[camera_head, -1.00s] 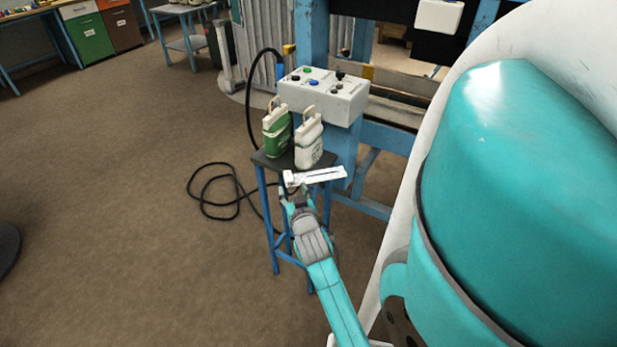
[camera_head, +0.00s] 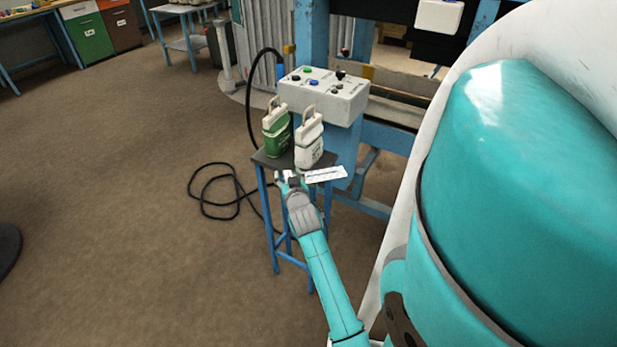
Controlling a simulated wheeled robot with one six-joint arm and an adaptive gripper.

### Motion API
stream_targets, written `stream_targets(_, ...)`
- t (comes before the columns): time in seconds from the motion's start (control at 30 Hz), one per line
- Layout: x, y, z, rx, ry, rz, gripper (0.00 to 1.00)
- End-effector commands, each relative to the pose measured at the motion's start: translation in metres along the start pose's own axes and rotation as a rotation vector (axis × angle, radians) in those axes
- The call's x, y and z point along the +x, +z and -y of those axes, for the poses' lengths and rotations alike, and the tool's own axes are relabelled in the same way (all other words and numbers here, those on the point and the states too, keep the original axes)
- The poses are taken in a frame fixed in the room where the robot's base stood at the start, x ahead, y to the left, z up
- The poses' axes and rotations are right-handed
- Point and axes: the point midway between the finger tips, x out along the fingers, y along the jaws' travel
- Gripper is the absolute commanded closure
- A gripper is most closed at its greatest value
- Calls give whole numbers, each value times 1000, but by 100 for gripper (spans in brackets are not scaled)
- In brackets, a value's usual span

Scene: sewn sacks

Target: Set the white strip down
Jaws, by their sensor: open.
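The white strip (camera_head: 327,174) lies at the front edge of a small dark-topped stand with blue legs (camera_head: 263,160). Its right end reaches out past the stand top. My gripper (camera_head: 290,177) is open at the left end of the strip, and its fingers hide part of that end. I cannot tell whether a finger still touches the strip.
A green-and-white sack-like container (camera_head: 277,134) and a white one (camera_head: 309,143) stand upright on the stand, just behind the strip. A control box with buttons (camera_head: 325,95) is behind them. A black cable (camera_head: 215,202) lies on the floor to the left, where the floor is otherwise open.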

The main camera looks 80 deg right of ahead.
Motion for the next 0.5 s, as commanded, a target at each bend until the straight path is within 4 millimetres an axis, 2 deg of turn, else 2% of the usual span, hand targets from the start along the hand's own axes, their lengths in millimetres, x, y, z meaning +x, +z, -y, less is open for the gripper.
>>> stream_targets(0.03, 0, 0, 0, 0, 0, 0, 44)
stream_targets(0.07, 0, 0, 0, 0, 0, 0, 49)
stream_targets(0.27, 0, 0, 0, 0, 0, 0, 99)
stream_targets(0.5, 0, 0, 0, 0, 0, 0, 100)
